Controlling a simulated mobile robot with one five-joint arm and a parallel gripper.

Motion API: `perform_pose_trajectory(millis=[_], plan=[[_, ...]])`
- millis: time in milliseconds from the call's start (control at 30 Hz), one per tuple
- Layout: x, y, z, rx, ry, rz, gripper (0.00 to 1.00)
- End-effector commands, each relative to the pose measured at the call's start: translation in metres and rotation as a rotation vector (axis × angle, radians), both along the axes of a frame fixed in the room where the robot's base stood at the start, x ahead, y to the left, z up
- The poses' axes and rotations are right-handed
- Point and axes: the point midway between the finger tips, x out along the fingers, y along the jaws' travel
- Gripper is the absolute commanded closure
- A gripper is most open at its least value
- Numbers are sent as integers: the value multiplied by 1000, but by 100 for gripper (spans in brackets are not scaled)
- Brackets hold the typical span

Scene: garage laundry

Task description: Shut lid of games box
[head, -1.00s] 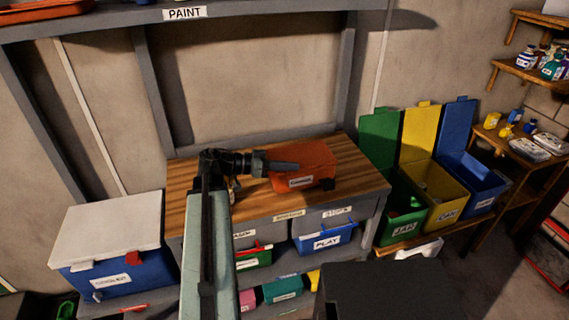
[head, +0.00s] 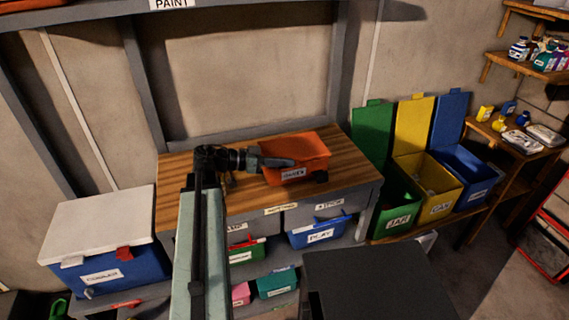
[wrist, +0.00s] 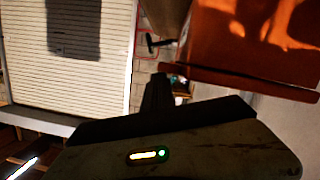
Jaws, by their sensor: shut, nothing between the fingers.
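The orange games box (head: 311,165) sits on the right part of the wooden workbench, a white label on its front. Its lid cannot be told clearly from its body in the head view, so I cannot tell how far it is open. My gripper (head: 291,162) is shut and empty, pointing right, across the left part of the box in the head view. I cannot tell whether it touches. In the wrist view my dark fingers (wrist: 156,92) are together, and an orange panel with a rim (wrist: 240,78), seemingly part of the box, is at the upper right.
The workbench top (head: 235,200) is clear in front of the box. A blue cooler with a white lid (head: 100,222) stands left. Green (head: 398,208), yellow (head: 440,184) and blue (head: 476,172) bins with raised lids stand right. A blue PLAY bin (head: 319,234) is below.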

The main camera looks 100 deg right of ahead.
Motion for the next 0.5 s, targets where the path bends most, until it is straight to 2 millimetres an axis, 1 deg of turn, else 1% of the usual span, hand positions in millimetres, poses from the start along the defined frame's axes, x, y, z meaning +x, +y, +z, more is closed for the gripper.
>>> perform_pose_trajectory(millis=[33,200,233,267,400,500], plan=[[0,1,12,0,-1,0,100],[4,1,54,-2,4,5,100],[15,3,47,-1,4,8,100],[24,5,47,-2,4,6,100],[58,13,55,-1,5,5,100],[78,17,59,-1,5,5,100]])
